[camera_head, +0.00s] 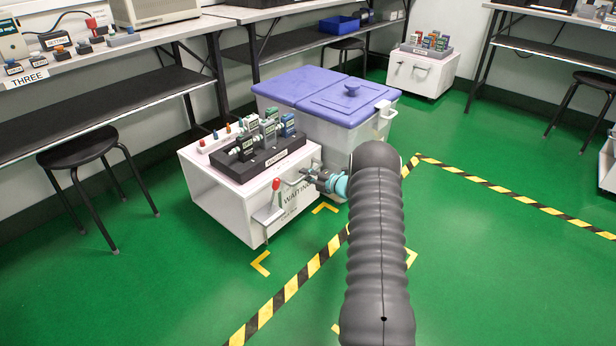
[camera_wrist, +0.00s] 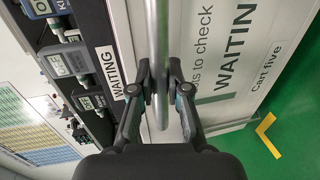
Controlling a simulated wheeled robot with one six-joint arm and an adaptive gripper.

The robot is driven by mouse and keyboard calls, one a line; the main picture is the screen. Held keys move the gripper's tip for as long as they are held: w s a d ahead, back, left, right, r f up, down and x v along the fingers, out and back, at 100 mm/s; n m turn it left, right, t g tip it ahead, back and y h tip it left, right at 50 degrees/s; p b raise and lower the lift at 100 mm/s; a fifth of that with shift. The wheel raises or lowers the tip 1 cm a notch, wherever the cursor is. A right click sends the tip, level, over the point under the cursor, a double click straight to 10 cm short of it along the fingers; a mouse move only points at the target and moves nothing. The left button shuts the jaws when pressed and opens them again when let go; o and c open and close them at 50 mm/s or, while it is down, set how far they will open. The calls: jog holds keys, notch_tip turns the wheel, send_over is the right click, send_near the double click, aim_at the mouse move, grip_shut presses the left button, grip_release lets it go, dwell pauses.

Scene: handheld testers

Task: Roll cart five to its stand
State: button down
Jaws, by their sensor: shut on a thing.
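Cart five (camera_head: 262,180) is a low white cart at the centre left, bearing a black rack of testers (camera_head: 262,157). In the wrist view its end panel (camera_wrist: 225,40) reads "WAITING" and "cart five". My gripper (camera_head: 318,180) is at this end panel. In the wrist view, my gripper (camera_wrist: 160,92) is shut on the cart's metal handle bar (camera_wrist: 158,45), with one finger on each side. A red-knobbed lever (camera_head: 276,186) stands on the same end. Yellow corner marks (camera_head: 261,264) lie on the floor beside the cart; my arm hides part of that floor.
A grey bin with a purple lid (camera_head: 325,92) stands close behind the cart. A black stool (camera_head: 80,148) and benches line the left. Black-yellow tape (camera_head: 290,285) crosses the green floor. Another white cart (camera_head: 422,72) stands at the back. Floor at right (camera_head: 500,260) is clear.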

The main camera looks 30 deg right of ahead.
jog(key=shift+w+a, duration=0.15)
jog(key=shift+a, duration=0.05)
jog(key=c, duration=1.1)
grip_release()
jog(key=shift+w+a, duration=0.1)
jog(key=shift+a, duration=0.1)
jog(key=shift+c, duration=0.2)
jog(key=shift+s+d, duration=0.3)
jog(key=shift+d, duration=0.15)
jog(key=v, duration=1.1)
jog(key=shift+s, duration=0.3)
